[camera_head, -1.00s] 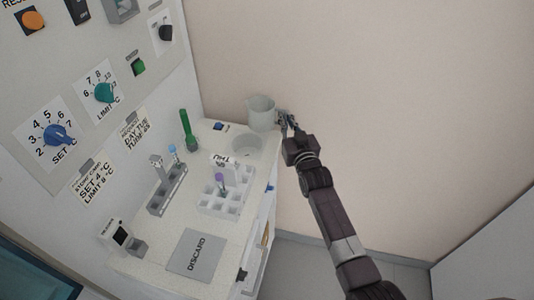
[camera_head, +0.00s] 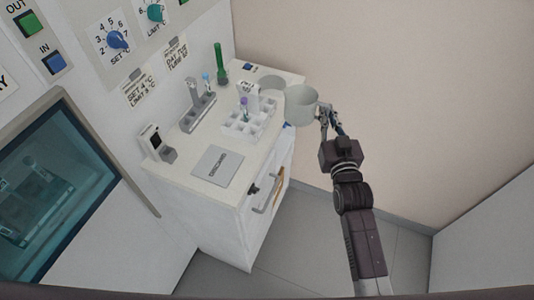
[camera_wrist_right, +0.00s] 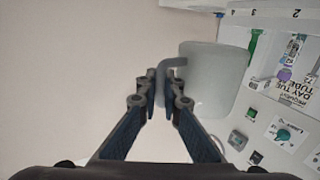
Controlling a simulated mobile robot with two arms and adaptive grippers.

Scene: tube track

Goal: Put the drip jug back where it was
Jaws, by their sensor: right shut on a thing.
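The drip jug (camera_head: 301,105) is a pale grey cup, upright in the head view at the right edge of the white counter. It overlaps that edge in the picture; I cannot tell its exact height. My right gripper (camera_head: 325,108) is shut on the jug's handle from the right. In the right wrist view the jug (camera_wrist_right: 215,85) is right of the fingers (camera_wrist_right: 164,92), which close around its hooked handle (camera_wrist_right: 172,66). A round grey spot (camera_head: 271,82) lies on the counter's back right corner, left of and behind the jug. My left gripper is not in view.
A white tube rack (camera_head: 237,128) stands near the jug. A grey holder (camera_head: 197,113), a green tube (camera_head: 220,62) and a small device (camera_head: 152,140) stand further left. The discard plate (camera_head: 217,164) lies at the front. Free space is right of the counter.

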